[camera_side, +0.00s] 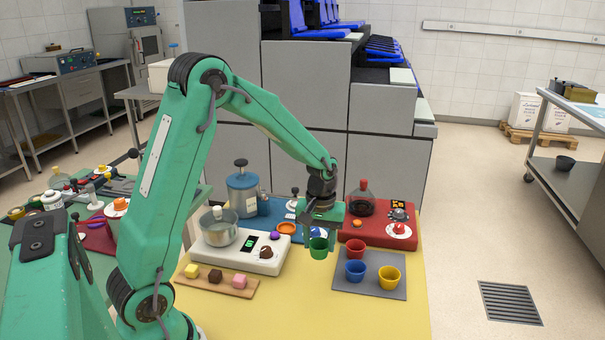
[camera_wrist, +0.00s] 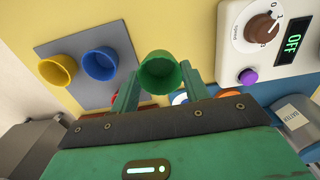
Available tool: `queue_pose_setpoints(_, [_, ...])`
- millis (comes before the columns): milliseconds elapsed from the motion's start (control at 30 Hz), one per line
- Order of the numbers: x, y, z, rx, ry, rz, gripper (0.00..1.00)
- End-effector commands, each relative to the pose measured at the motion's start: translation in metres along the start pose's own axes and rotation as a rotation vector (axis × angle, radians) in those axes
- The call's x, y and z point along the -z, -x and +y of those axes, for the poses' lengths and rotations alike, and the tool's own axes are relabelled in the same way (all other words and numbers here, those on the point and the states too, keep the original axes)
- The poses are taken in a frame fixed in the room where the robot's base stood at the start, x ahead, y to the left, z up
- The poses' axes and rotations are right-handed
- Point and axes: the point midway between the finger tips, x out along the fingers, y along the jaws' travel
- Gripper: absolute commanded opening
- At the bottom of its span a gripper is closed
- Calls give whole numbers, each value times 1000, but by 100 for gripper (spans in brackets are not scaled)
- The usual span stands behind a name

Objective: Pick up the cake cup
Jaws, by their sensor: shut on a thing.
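My gripper (camera_side: 318,240) is shut on a green cake cup (camera_side: 318,249), which is upright at the left edge of the grey mat (camera_side: 343,287). It seems to be held above the table. In the wrist view the green cup (camera_wrist: 160,77) sits between my two fingers (camera_wrist: 160,88). A red cup (camera_side: 355,249), a blue cup (camera_side: 355,270) and a yellow cup (camera_side: 389,277) stand on the mat. The blue cup (camera_wrist: 100,63) and yellow cup (camera_wrist: 57,70) also show in the wrist view; the red one is mostly hidden there.
A red base (camera_side: 378,236) with a dark glass jar is behind the mat. A wooden board (camera_side: 217,281) holds small cakes. The yellow table front (camera_side: 310,310) is clear.

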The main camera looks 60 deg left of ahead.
Motion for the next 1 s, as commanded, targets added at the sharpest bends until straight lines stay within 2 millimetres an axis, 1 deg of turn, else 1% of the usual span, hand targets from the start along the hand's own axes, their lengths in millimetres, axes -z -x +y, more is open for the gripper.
queue_pose_setpoints(33, [-9,7,5,-2,-5,3,24])
queue_pose_setpoints(100, [-20,14,12,-2,-5,2,24])
queue_pose_setpoints(300, [-51,35,28,-2,-4,3,24])
queue_pose_setpoints(500, [-73,50,40,-2,-2,2,24])
queue_pose_setpoints(700, [-85,58,46,-1,0,1,24])
queue_pose_setpoints(1000, [-87,59,46,0,1,0,24])
